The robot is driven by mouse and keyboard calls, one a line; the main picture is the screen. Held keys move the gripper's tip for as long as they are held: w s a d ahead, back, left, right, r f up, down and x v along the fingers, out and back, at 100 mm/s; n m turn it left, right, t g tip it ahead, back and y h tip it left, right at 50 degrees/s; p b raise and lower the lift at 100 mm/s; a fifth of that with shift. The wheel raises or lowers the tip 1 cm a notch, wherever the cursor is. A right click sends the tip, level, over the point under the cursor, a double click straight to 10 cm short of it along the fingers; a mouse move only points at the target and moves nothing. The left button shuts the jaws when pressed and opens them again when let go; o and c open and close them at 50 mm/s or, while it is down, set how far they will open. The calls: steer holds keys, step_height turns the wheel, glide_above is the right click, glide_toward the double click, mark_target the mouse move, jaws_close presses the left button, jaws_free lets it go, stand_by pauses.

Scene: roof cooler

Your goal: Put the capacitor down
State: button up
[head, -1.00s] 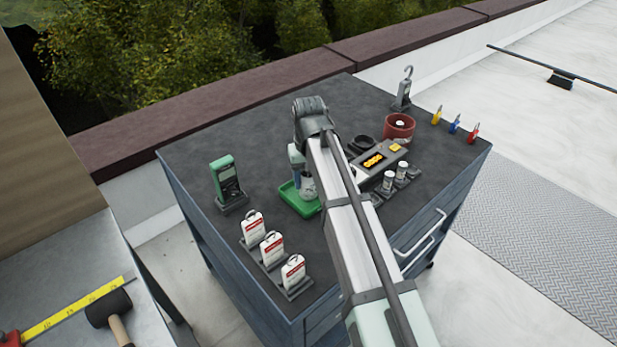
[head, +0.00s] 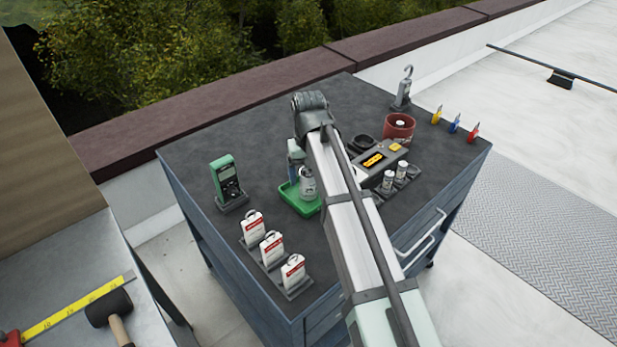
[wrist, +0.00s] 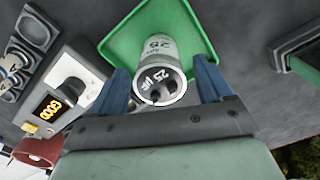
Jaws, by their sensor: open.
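The capacitor (head: 307,185) is a silver-grey can with dark lettering, standing on the green tray (head: 287,193). In the wrist view the capacitor (wrist: 158,72) shows its marked end with two dark terminals towards the camera, and the green tray (wrist: 120,42) lies behind it. My gripper (wrist: 165,85) is open, with one blue finger on each side of the capacitor and a gap visible at least on the right. In the head view my arm partly hides the gripper and the tray.
A tester with an orange display (head: 374,159) and small cans (head: 389,181) stand right of the tray. A green meter (head: 227,180) stands left, and white tagged packs (head: 271,247) stand in front. A red bowl (head: 399,128) is at the back right. The cart's back left is clear.

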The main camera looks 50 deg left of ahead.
mark_target(309, 172)
step_height(309, 172, up, 11)
stand_by(0.4)
steer(key=shift+f, duration=0.15)
